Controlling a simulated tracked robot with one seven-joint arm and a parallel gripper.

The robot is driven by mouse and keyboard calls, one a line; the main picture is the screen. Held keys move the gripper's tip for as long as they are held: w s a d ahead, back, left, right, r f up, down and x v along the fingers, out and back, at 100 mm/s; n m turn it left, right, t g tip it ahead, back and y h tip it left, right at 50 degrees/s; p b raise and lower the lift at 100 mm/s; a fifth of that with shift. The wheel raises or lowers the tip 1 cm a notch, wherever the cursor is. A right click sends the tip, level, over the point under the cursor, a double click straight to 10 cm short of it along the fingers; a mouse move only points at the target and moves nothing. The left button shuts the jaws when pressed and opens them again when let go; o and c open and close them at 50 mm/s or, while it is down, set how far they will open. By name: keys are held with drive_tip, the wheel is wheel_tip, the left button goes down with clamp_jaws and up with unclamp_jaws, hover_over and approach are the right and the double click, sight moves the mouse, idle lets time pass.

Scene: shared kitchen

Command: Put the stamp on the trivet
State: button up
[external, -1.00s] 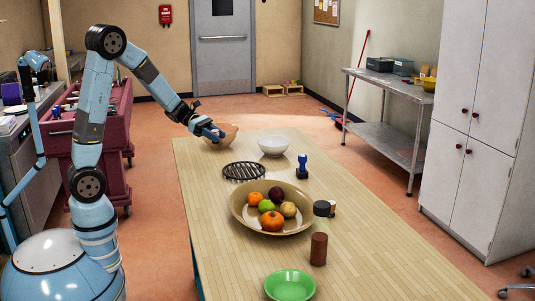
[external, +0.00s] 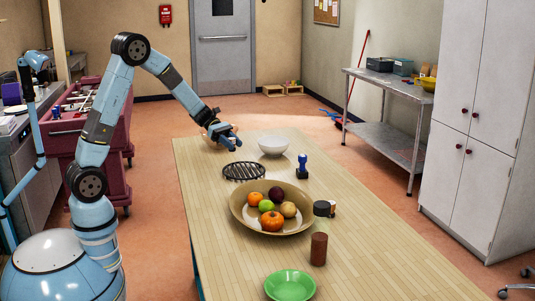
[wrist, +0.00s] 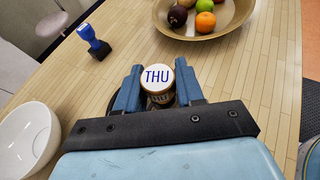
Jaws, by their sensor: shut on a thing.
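The blue-handled stamp (external: 302,165) with a dark base stands upright on the table, right of the trivet; it also shows at upper left in the wrist view (wrist: 93,42). The round black slatted trivet (external: 244,171) lies flat on the table. My gripper (external: 233,141) is above the table's far part, beyond the trivet. In the wrist view, my gripper (wrist: 160,92) is shut on a small round container (wrist: 158,77) with a white top marked "THU". The container and fingers hide what is below. The stamp is apart from my gripper.
A white bowl (external: 273,144) stands right of my gripper. A reddish-brown bowl is partly hidden behind the gripper. A wide fruit bowl (external: 240,213), a dark-capped jar (external: 320,230) and a green bowl (external: 290,284) stand nearer. The table's right side is mostly clear.

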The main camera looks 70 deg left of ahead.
hover_over(244, 169)
drive_tip(key=f, duration=0.6)
drive_tip(key=shift+w+d, duration=0.1)
drive_tip(key=shift+d, duration=0.15)
drive_tip(key=shift+f, duration=1.45)
drive_tip(key=shift+f, duration=0.1)
drive_tip(key=o, duration=1.1)
drive_tip(key=v, duration=1.2)
drive_tip(key=shift+a, duration=0.1)
